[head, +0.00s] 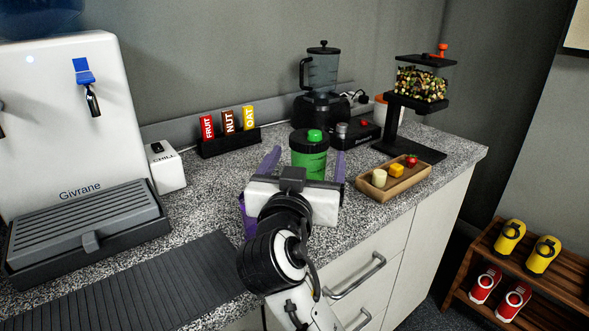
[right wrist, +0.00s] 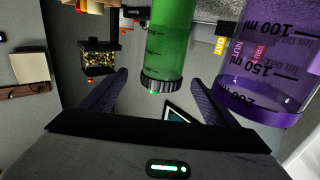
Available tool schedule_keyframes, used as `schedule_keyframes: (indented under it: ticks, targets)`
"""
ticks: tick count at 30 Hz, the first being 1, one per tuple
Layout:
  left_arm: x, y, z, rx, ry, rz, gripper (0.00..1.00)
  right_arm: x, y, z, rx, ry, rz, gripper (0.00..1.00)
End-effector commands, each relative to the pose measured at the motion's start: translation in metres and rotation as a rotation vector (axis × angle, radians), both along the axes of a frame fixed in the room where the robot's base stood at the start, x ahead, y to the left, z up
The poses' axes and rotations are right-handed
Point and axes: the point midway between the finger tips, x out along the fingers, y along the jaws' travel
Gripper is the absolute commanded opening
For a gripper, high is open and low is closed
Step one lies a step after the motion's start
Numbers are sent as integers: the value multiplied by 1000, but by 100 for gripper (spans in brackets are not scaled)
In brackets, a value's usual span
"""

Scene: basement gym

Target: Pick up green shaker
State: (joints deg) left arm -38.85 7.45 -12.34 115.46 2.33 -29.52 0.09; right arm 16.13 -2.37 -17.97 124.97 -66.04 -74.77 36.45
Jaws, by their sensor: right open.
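The green shaker (head: 309,160) stands upright on the speckled counter, with a black collar and a green cap. In the right wrist view, which looks upside down, the green shaker (right wrist: 168,45) shows as a see-through green body with its ridged black lid pointing down. My right gripper (head: 304,165) is open, its purple fingers spread left and right of the shaker. The right wrist view shows the gripper (right wrist: 158,78) with a gap on both sides of the shaker and no clear contact. The shaker's lower part is hidden by the gripper in the head view. My left gripper is out of view.
A purple measuring cup or shaker (right wrist: 265,65) is close beside the right finger in the wrist view; its purple edge (head: 243,212) shows left of my gripper. A wooden tray (head: 394,190) is at the right. A bar rack (head: 230,145), blender (head: 320,90) and nut dispenser (head: 420,85) stand behind.

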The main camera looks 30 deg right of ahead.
Motion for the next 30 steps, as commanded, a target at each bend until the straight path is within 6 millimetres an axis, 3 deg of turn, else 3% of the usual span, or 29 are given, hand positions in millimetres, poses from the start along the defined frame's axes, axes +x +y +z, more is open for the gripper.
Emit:
schedule_keyframes:
  ticks: [22, 30]
  targets:
    - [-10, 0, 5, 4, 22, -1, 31, 70, -61, 2, -4, 2, -2, 82]
    - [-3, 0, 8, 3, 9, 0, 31, 77, -67, 1, 0, 1, 0, 82]
